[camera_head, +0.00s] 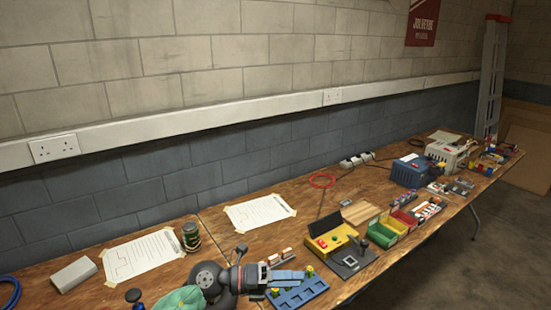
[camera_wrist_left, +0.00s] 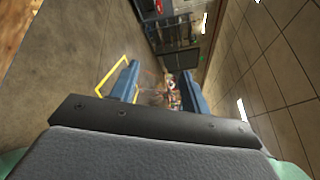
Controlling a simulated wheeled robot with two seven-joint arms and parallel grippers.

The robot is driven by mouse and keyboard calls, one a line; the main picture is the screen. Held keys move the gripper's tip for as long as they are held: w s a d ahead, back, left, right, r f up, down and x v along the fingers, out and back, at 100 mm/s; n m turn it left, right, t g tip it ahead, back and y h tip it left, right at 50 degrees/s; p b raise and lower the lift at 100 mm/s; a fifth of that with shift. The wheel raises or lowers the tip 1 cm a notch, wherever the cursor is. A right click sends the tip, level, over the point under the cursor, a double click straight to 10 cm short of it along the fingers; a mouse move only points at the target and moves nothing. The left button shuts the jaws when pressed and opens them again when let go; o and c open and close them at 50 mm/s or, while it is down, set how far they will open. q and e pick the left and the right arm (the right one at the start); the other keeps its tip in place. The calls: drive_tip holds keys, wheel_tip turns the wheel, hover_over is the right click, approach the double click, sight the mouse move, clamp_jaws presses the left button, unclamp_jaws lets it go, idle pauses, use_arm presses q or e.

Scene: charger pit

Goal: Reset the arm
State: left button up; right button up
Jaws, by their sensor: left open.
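My left arm comes in from the bottom left of the head view, grey and black. Its gripper (camera_head: 288,275) points right, over or close by the blue tray. In the left wrist view the two blue fingers of my left gripper (camera_wrist_left: 158,88) stand wide apart with nothing held between them. The space beyond them shows distant floor, wall and clutter. My right gripper is not in view.
The wooden bench (camera_head: 225,249) carries a blue tray (camera_head: 300,296), a yellow control box (camera_head: 330,239), red and green bins (camera_head: 388,231), a dark can (camera_head: 191,236) and taped papers (camera_head: 259,212). A block wall stands behind. Open floor (camera_head: 505,240) lies right.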

use_arm(q)
drive_tip(key=w+a+r+n+t+y, duration=0.1)
drive_tip(key=a+r+n+t+y, duration=0.15)
drive_tip(key=a+n+t, duration=0.5)
drive_tip(key=w+a+r+n+t+y, duration=0.2)
drive_tip(key=r+n+t, duration=0.1)
drive_tip(key=n+t, duration=0.9)
drive_tip(key=s+a+f+n+g+y, duration=0.3)
drive_tip(key=a+f+n+g+y, duration=0.1)
drive_tip(key=a+f+n+y, duration=1)
drive_tip(key=s+a+f+n+g+h, duration=0.1)
drive_tip(key=s+f+n+g, duration=0.1)
drive_tip(key=s+f+g, duration=0.8)
drive_tip(key=s+f+n+g, duration=0.3)
drive_tip(key=s+f, duration=0.4)
drive_tip(key=s, duration=0.8)
drive_tip(key=s+d+f+g, duration=0.1)
drive_tip(key=d+f, duration=0.1)
drive_tip(key=f, duration=1.1)
drive_tip(key=d+f+g, duration=0.1)
drive_tip(key=d+f, duration=0.2)
drive_tip(key=f, duration=1)
drive_tip(key=shift+s+f+h, duration=0.15)
drive_tip(key=shift+s+h, duration=0.25)
drive_tip(key=shift+h, duration=0.05)
